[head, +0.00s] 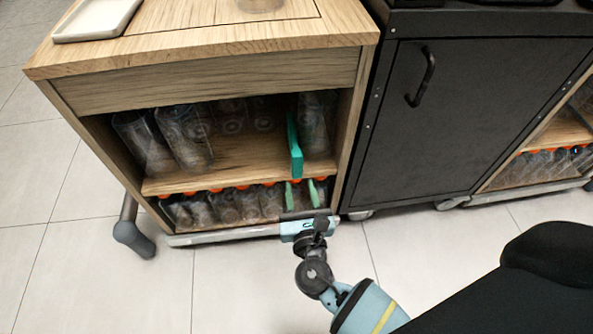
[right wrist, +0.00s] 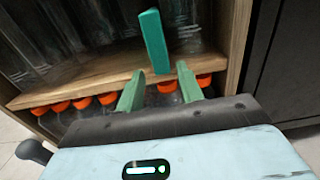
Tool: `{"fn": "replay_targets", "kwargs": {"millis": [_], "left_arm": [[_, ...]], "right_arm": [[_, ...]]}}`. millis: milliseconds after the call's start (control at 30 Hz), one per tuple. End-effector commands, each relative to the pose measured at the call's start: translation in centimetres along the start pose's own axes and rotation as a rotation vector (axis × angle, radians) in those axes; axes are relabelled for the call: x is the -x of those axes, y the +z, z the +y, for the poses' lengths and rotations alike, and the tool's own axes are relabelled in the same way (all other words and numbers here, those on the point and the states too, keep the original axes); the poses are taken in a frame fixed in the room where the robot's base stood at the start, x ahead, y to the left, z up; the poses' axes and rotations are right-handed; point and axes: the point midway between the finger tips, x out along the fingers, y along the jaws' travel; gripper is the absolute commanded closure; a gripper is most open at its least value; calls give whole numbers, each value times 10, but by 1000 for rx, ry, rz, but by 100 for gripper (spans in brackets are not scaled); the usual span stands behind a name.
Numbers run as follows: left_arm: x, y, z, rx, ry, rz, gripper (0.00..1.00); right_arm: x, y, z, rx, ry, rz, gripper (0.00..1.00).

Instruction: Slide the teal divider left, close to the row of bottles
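The teal divider (head: 295,147) stands upright on the upper shelf of the wooden cart, right of the middle. It also shows in the right wrist view (right wrist: 153,42), straight ahead of my fingers. Clear bottles (head: 185,138) stand on the shelf to its left, with a gap between, and a clear bottle (head: 315,125) is on its right. My right gripper (head: 301,190) is open and empty. Its two green fingers, also in the right wrist view (right wrist: 160,88), point up at the shelf's front edge, below and in front of the divider, apart from it. My left gripper is not in view.
The lower shelf holds a row of orange-capped bottles (head: 225,205) just behind my right gripper. The wooden side panel (head: 352,130) bounds the shelf on the right, beside a black cabinet (head: 450,120). The tiled floor (head: 235,285) in front is clear.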

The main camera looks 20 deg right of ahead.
Motion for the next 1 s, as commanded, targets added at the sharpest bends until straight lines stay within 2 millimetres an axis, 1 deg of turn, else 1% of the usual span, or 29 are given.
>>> {"fn": "replay_targets", "kwargs": {"millis": [33, 100, 200, 333, 500, 767, 1000], "left_arm": [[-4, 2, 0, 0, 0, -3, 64], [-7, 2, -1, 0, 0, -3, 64], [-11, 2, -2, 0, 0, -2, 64], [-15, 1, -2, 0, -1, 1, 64], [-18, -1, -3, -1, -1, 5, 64], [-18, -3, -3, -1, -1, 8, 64], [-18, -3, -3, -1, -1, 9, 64]], "right_arm": [[-9, -1, 0, 0, -1, -2, 63], [-20, -1, 0, 0, -1, -1, 63], [-35, -1, 0, 0, 0, -2, 63], [-49, -1, 0, 1, -1, 0, 63], [-57, -1, 0, 1, 1, 1, 63], [-58, 0, 0, 0, 0, 1, 63], [-58, 0, 0, 0, 0, 1, 94]]}}
